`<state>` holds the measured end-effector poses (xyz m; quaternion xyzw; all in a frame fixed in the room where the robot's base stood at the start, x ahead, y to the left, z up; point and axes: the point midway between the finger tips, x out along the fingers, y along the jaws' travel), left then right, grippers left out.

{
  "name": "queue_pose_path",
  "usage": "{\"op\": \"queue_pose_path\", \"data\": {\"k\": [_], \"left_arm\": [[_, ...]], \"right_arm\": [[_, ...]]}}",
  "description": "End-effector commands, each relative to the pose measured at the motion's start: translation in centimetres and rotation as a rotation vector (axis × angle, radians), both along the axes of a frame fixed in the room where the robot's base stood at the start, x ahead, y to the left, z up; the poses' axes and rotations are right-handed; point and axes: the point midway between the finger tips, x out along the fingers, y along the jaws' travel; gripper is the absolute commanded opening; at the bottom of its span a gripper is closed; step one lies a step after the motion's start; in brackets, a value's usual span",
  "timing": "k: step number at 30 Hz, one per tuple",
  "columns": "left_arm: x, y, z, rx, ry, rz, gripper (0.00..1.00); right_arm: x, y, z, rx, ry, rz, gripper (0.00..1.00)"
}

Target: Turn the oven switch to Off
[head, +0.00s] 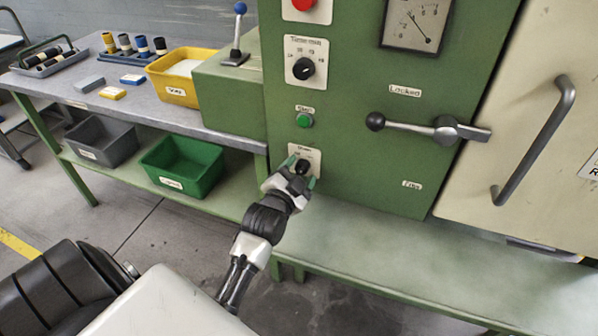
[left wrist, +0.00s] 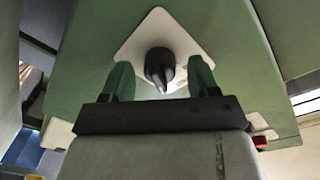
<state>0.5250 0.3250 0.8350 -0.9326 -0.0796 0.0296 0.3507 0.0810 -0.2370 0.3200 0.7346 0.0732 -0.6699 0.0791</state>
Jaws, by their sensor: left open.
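The oven switch (head: 302,166) is a black knob on a white plate low on the green machine's front. In the left wrist view the black knob (left wrist: 160,66) stands out from its white plate (left wrist: 185,42), with its narrow end pointing down in the picture. My left gripper (head: 302,172) is at the switch, with its green fingers apart. In the left wrist view the fingers (left wrist: 160,82) are on either side of the knob, with a gap on each side. The gripper partly hides the plate and its label in the head view. My right gripper is not in view.
A green bin (head: 182,166) and yellow bin (head: 180,77) stand left. The bench right of the gripper is clear.

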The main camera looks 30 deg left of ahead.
Motion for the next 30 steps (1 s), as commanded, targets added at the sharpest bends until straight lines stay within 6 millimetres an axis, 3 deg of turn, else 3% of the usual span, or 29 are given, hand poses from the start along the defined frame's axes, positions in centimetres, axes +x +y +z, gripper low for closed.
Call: {"op": "queue_pose_path", "data": {"k": [8,18,30], "left_arm": [[0.21,0.04,-0.04,0.000,0.001,0.000,0.60],[0.18,0.02,-0.03,-0.001,0.001,0.000,0.11],[0.18,0.00,0.12,-0.077,-0.016,-0.001,0.11]], "right_arm": [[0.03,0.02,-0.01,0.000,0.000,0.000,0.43],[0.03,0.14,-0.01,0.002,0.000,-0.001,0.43],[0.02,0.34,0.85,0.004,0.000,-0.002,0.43]]}}
